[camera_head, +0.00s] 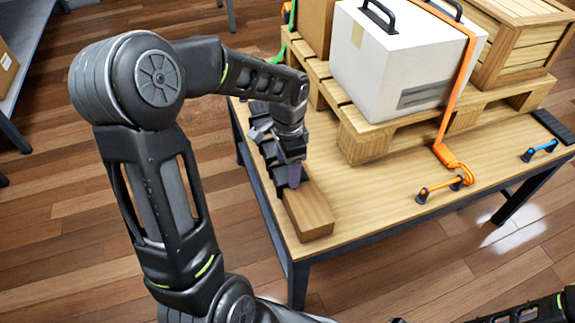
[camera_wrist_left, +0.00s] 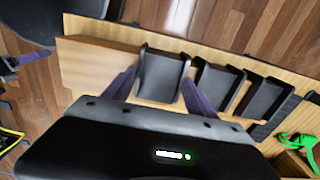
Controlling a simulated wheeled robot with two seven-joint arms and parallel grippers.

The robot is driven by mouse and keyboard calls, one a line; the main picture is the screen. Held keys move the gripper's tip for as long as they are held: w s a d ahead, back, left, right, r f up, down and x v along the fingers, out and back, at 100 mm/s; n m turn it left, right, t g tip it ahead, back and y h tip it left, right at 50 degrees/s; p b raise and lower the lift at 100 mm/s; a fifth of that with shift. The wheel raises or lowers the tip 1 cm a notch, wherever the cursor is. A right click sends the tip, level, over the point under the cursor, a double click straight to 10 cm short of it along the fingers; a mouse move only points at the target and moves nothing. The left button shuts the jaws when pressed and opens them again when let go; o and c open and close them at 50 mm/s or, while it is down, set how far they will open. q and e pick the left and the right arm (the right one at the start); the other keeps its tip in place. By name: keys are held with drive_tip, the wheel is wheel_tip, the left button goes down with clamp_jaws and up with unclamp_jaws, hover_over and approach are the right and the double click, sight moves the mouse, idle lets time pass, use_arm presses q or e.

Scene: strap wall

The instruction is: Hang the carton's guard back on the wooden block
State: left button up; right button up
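The wooden block (camera_head: 309,211) lies on the table's front left corner; it also shows in the left wrist view (camera_wrist_left: 90,68). Three black guards sit in a row on it in the left wrist view. The guard at the left end of the row (camera_wrist_left: 162,75) is between the purple fingers of my left gripper (camera_wrist_left: 160,80), whose tips appear to touch its sides. The middle guard (camera_wrist_left: 218,85) and right guard (camera_wrist_left: 265,98) are free. In the head view my left gripper (camera_head: 288,172) partly hides the block. One purple finger of my right gripper (camera_wrist_left: 34,55) shows at the left wrist view's edge.
A white carton (camera_head: 390,70) with black handles stands on a pallet (camera_head: 365,140), under an orange strap (camera_head: 457,90). A wooden crate (camera_head: 512,50) stands beside it. An orange handle (camera_head: 440,190) and a blue handle (camera_head: 540,150) lie on the table (camera_head: 400,208).

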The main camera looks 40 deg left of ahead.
use_arm(q)
drive_tip(key=o, duration=0.5)
drive_tip(key=shift+c, duration=0.2)
wheel_tip(320, 180, up, 8)
drive_tip(key=p, duration=0.1)
drive_tip(key=shift+p, duration=0.4)
